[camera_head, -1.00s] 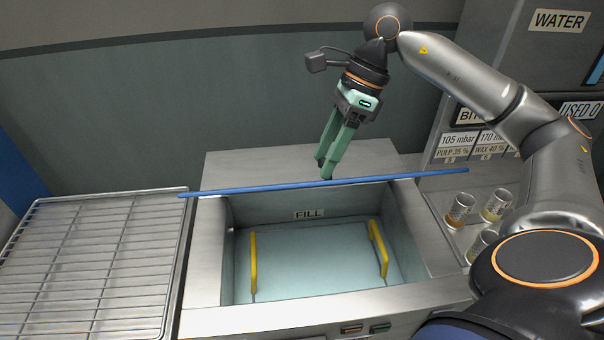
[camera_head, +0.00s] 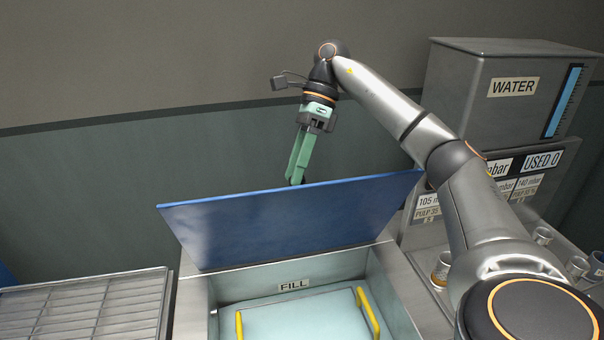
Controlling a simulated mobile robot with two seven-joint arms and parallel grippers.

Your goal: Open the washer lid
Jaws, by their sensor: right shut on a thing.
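The blue washer lid (camera_head: 290,225) stands raised at the back of the open washer tub (camera_head: 395,295), its broad flat face toward me. My right gripper (camera_head: 297,183) reaches down behind the lid's top edge, near its middle. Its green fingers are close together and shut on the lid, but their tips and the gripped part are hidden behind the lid. The tub below is open, with a FILL label on its back wall and a pale tray with two yellow handles (camera_head: 367,312) inside. My left gripper is not in view.
A wire rack (camera_head: 80,315) lies left of the tub. To the right stand small glass jars (camera_head: 441,268) beside my right arm, and a grey WATER tank (camera_head: 500,85) behind. The wall is behind the lid.

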